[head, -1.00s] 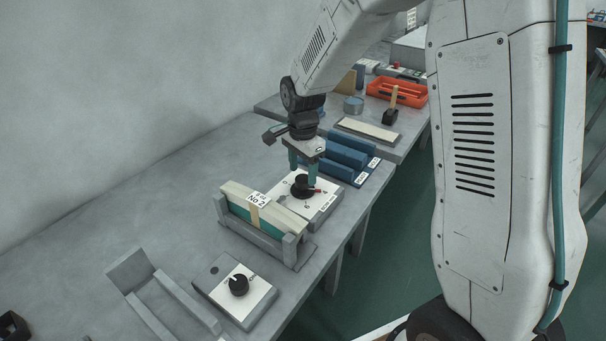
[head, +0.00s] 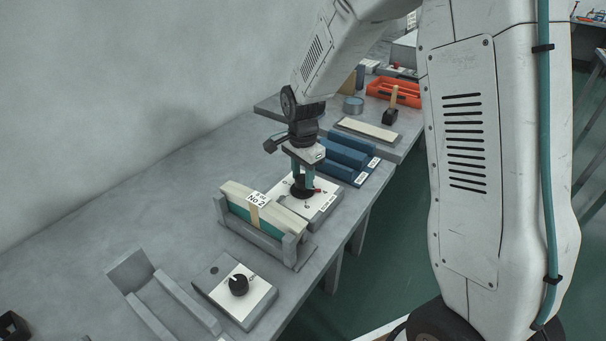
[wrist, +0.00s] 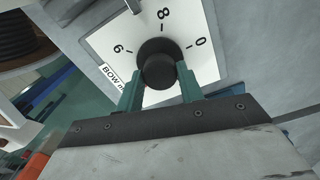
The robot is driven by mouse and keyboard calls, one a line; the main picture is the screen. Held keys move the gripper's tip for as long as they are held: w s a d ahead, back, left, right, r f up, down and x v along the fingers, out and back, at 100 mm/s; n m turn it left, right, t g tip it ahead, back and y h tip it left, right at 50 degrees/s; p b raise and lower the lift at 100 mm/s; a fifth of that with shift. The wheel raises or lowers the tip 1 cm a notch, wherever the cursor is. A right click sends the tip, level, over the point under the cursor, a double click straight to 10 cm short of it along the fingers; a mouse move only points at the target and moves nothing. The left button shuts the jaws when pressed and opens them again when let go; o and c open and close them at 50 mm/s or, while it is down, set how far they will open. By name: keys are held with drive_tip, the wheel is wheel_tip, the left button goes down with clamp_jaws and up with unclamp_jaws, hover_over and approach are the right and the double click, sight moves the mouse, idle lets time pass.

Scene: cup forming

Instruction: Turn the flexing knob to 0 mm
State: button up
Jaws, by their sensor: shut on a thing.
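The black flexing knob (head: 302,193) sits on a white dial plate (head: 320,207) on a grey box on the bench. In the wrist view the knob (wrist: 158,48) stands among the printed digits 6, 8 and 0 on the plate (wrist: 207,62), with a "BOW m…" label at its edge. My gripper (head: 303,181) points down over the knob, its teal fingers shut on it from both sides; they show in the wrist view too (wrist: 158,72). A small red mark shows beside the right finger in the head view. The knob's pointer direction cannot be read clearly.
A grey cradle (head: 292,256) with a strip bundle tagged "No 2" stands just in front of the dial. A second knob box (head: 258,298) is nearer. Blue blocks (head: 347,155) lie behind, with an orange tray (head: 395,92) further back.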

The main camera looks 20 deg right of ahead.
drive_tip(key=n, duration=0.7)
drive_tip(key=shift+n, duration=0.4)
drive_tip(key=n, duration=0.3)
drive_tip(key=shift+n, duration=0.3)
drive_tip(key=n, duration=0.3)
drive_tip(key=shift+n, duration=0.4)
drive_tip(key=n, duration=0.7)
drive_tip(key=shift+w+r, duration=0.1)
drive_tip(key=n, duration=0.3)
drive_tip(key=shift+n, duration=2.2)
